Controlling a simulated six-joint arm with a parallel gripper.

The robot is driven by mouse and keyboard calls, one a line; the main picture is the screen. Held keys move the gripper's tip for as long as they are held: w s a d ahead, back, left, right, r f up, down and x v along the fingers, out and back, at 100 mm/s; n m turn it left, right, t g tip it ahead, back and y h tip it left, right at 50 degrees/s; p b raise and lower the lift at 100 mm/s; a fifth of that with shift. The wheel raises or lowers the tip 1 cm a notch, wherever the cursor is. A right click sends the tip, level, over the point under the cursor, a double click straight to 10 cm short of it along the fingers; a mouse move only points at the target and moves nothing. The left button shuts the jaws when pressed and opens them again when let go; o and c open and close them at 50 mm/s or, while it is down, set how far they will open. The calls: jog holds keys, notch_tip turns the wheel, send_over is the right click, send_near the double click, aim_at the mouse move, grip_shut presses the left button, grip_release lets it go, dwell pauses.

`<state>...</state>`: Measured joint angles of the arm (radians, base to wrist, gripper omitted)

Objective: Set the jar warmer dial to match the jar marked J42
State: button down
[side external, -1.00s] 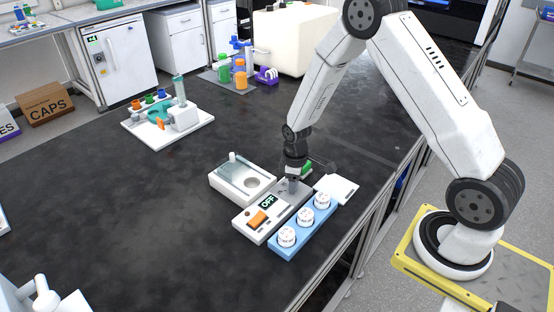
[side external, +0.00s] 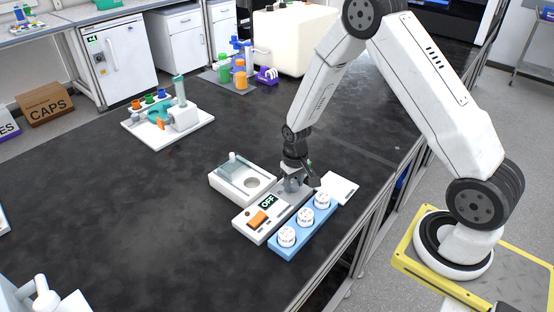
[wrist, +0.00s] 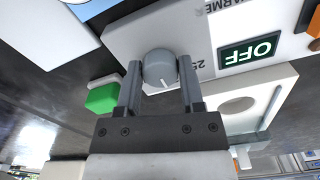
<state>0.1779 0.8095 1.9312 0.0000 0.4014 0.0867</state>
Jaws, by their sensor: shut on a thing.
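The jar warmer (side external: 246,227) is a pale unit with a display reading OFF and an orange switch (side external: 257,218). Its grey dial knob (wrist: 158,66) has a white pointer line, and "25" is printed beside it in the wrist view. My gripper (wrist: 160,80) is shut on the dial, one finger on each side. In the side view my gripper (side external: 293,184) is at the warmer's far end and hides the dial. Several white-lidded jars, including the near jar (side external: 286,236), stand in a blue rack (side external: 276,252) beside the warmer. Their markings are too small to read.
A white tray (side external: 217,184) with a round recess lies left of the warmer. A white card (side external: 345,188) lies beyond the rack. A green block (wrist: 103,95) is close to one finger.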

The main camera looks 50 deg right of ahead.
aim_at(294, 184)
dwell(0.4)
jog(key=shift+c, duration=1.1)
grip_release()
jog(key=shift+r, duration=0.1)
jog(key=shift+r, duration=3.8)
